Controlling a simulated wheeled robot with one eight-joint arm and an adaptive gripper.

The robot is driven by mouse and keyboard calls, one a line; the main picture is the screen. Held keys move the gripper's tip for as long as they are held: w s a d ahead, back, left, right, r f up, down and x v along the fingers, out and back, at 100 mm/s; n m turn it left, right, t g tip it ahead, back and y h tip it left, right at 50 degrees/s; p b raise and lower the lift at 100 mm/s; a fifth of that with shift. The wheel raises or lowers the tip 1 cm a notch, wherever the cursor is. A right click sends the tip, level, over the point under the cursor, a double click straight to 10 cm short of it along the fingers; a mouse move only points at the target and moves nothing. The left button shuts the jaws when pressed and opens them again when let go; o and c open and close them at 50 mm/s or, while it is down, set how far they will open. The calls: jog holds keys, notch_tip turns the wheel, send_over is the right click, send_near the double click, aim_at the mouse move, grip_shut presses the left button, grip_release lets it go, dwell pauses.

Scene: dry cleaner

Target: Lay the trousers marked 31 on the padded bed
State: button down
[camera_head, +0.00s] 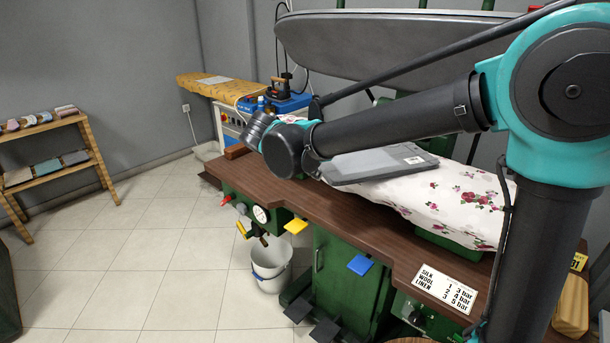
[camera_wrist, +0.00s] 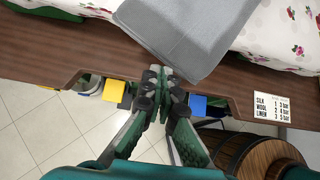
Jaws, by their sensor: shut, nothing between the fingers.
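Folded grey trousers (camera_head: 370,166) lie on the padded bed (camera_head: 455,200), which has a white cover with pink flowers. A small white label shows on the trousers, too small to read. In the wrist view the trousers (camera_wrist: 195,35) lie across the bed (camera_wrist: 275,38), with their near corner past the bed's front edge over the brown table. My gripper (camera_wrist: 163,76) is shut and empty, its fingertips close to that corner; I cannot tell whether they touch it. In the head view my fingers are hidden behind my arm.
The brown table (camera_head: 290,200) carries a pressure card (camera_head: 447,287). A yellow tag reading 31 (camera_head: 578,262) is at the right. The grey upper press (camera_head: 390,45) stands raised over the bed. A shelf (camera_head: 50,170) with folded clothes is at left; a bucket (camera_head: 271,268) is below.

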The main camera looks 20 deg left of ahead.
jog(key=shift+w+d, duration=0.2)
jog(key=shift+w, duration=0.3)
jog(key=shift+w+d, duration=0.35)
jog(key=shift+w, duration=0.4)
jog(key=shift+s+a, duration=0.1)
